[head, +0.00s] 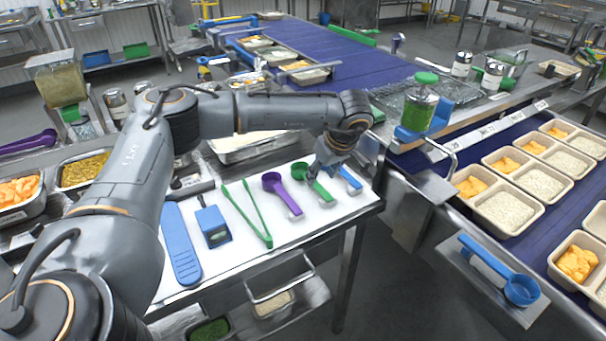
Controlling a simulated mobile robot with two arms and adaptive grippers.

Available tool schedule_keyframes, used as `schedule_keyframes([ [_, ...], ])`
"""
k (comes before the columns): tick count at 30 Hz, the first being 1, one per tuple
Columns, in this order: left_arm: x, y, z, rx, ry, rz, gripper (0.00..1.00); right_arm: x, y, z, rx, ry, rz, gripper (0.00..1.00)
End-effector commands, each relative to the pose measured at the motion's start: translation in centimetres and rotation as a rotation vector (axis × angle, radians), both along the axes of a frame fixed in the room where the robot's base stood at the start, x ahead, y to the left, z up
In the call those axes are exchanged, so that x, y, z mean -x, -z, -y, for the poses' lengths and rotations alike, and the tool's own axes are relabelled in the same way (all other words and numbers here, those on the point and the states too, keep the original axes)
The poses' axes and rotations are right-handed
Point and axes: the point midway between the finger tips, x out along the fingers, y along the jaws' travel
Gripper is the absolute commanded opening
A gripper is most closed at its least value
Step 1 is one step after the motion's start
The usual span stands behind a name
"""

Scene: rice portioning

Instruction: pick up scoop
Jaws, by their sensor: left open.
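My left gripper (322,166) reaches down over the right part of the white board (240,262). It is open. Its fingers are at the green scoop (319,189) and cover part of it; I cannot tell whether they touch it. A purple scoop (279,188) lies just left of it, and a blue utensil (349,177), partly hidden by the gripper, lies just right. Another blue scoop (520,289) lies on a metal shelf at the lower right. My right gripper is not in view.
Green tongs (261,226), a blue boxy tool (213,226) and a long blue utensil (181,247) lie left on the board. Food pans stand farther left. Trays of rice and orange food (509,208) line the right conveyor. A green-lidded jar (419,105) stands behind the gripper's right.

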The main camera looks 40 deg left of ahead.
Motion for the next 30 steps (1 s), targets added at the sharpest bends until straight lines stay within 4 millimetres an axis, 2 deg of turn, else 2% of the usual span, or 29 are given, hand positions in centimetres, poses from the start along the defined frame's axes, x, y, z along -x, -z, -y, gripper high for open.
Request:
schedule_keyframes([
  [8,-0.5,2.0,-0.8,0.000,0.001,-0.002,0.47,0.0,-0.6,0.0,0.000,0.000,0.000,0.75],
  [13,-1.6,4.0,-1.9,-0.001,-0.001,-0.002,0.47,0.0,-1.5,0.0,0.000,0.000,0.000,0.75],
  [18,-1.8,5.8,-2.5,0.002,0.002,-0.001,0.47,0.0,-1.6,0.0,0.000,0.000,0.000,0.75],
  [25,-1.9,6.1,-2.5,0.002,0.003,0.000,0.47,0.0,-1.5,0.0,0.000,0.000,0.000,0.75],
  [26,-1.9,6.1,-2.5,0.002,0.003,0.000,0.45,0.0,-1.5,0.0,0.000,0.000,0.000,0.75],
  [30,-1.9,6.0,-2.5,0.002,0.002,0.001,0.17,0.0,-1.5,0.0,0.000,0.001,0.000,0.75],
])
